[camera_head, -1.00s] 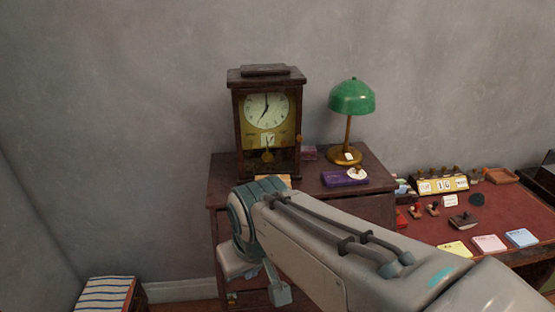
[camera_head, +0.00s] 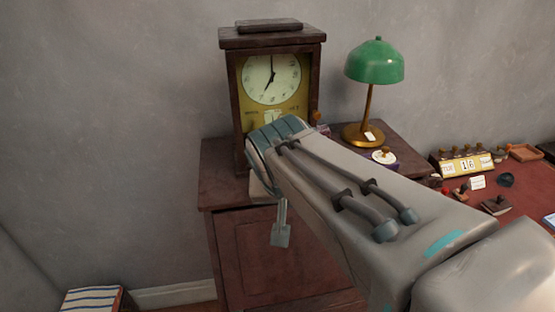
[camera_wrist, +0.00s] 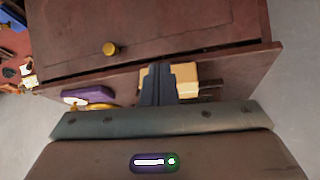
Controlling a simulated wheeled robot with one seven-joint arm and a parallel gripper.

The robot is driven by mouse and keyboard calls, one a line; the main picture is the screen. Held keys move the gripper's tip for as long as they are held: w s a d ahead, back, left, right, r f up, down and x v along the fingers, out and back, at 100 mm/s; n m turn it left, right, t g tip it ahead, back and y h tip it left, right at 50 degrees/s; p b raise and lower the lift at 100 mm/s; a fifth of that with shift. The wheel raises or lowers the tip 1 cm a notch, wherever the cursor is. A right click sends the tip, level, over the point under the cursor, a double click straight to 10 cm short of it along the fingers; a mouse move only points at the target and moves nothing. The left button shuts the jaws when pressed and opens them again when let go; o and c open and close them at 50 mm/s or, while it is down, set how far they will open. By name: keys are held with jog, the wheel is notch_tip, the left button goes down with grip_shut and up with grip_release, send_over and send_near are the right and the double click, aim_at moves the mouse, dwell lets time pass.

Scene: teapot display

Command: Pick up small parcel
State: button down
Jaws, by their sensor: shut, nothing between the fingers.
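The small parcel is likely the tan box (camera_wrist: 185,77) in the wrist view, at the edge of the dark wooden cabinet (camera_head: 222,185). My gripper (camera_wrist: 157,82) is shut and empty. Its dark fingers overlap the left part of the box in the wrist view; whether they touch it I cannot tell.
A pendulum clock (camera_head: 273,80) and a green lamp (camera_head: 375,62) stand on the cabinet. A purple box (camera_wrist: 88,95) lies left of my fingers in the wrist view. A red-topped desk (camera_head: 520,212) with stamps is at right. A striped stack (camera_head: 92,300) is low left.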

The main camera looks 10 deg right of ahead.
jog(key=shift+m+t, duration=0.5)
jog(key=shift+m, duration=0.1)
jog(key=w, duration=0.4)
jog(key=w+d, duration=0.1)
jog(key=w, duration=0.4)
jog(key=w+d+b, duration=0.1)
jog(key=w, duration=0.4)
jog(key=shift+w+d+f, duration=0.15)
jog(key=shift+d+f, duration=0.05)
jog(key=shift+f, duration=0.1)
jog(key=shift+x, duration=0.85)
jog(key=shift+s+f+b, duration=0.15)
jog(key=shift+s+b, duration=0.05)
jog(key=shift+b, duration=0.2)
jog(key=shift+s+f, duration=0.1)
jog(key=shift+s+a+f, duration=0.1)
jog(key=shift+s+a, duration=0.05)
jog(key=shift+s, duration=0.05)
jog(key=shift+s+a+b, duration=0.15)
jog(key=shift+s+b, duration=0.25)
jog(key=shift+s, duration=0.1)
